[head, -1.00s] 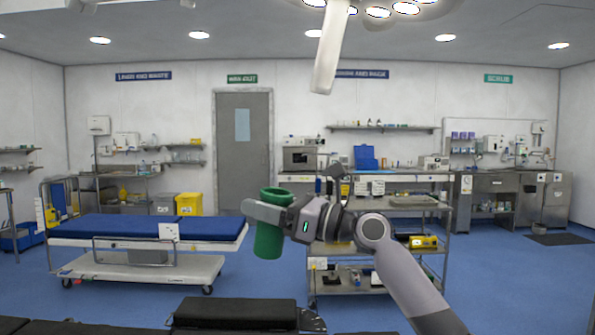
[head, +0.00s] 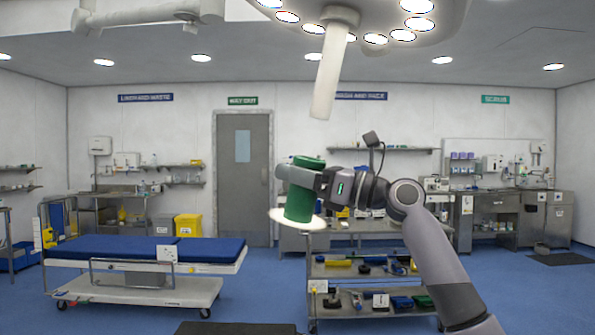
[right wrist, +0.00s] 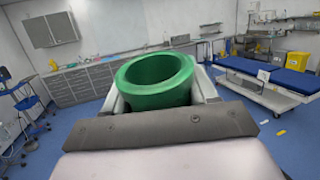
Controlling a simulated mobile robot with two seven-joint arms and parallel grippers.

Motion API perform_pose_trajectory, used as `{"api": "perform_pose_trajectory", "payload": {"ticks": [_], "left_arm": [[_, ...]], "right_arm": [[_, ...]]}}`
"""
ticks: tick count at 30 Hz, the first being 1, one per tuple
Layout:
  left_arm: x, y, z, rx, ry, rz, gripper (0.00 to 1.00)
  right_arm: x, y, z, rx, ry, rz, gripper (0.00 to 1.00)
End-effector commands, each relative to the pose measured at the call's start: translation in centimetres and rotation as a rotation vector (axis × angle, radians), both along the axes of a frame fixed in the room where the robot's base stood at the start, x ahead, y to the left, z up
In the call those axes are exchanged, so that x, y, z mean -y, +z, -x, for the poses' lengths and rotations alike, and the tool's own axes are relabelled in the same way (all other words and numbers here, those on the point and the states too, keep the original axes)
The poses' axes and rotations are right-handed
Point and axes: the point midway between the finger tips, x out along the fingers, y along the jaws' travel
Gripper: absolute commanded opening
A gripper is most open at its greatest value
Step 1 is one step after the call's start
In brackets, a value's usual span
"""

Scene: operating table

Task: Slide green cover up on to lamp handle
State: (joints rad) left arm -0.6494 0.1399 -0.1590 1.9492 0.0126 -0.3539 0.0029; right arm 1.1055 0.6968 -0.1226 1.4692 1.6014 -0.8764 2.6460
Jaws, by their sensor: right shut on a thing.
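The green cover (head: 302,205) is a hollow cylinder held upright in the head view, left of the middle. My right gripper (head: 297,178) is shut around its upper part. In the right wrist view the cover (right wrist: 155,82) shows its open round mouth between the fingers. The lamp handle (head: 331,75) is a pale, slightly tilted rod hanging from the surgical lamp (head: 395,30). The cover is below the handle in the picture and a little to its left, with a clear gap between them. My left gripper is not in view.
A pale disc (head: 312,222) shows around the cover's lower end; I cannot tell what it is. A bed with a blue mattress (head: 200,249) is at the left. A metal trolley (head: 340,272) with several items stands behind my right arm. The air between cover and handle looks clear.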

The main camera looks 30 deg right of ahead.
Motion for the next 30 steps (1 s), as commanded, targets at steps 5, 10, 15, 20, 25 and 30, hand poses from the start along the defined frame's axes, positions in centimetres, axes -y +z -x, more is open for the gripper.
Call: {"api": "perform_pose_trajectory", "payload": {"ticks": [5,10,15,20,25,30], "left_arm": [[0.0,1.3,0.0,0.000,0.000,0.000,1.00],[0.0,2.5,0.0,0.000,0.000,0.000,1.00],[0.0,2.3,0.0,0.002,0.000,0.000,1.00],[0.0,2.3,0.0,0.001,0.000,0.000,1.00],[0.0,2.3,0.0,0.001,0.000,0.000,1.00],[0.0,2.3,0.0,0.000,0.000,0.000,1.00]], "right_arm": [[0.1,1.4,0.2,0.001,0.000,0.000,0.28],[0.3,3.1,0.5,0.002,0.000,-0.001,0.28],[0.5,4.3,0.9,0.003,0.001,-0.001,0.28],[0.7,5.4,1.1,0.002,0.000,-0.001,0.28],[0.7,5.7,1.1,0.001,0.000,-0.001,0.28],[0.7,5.7,1.1,0.001,0.000,-0.001,0.28]]}}
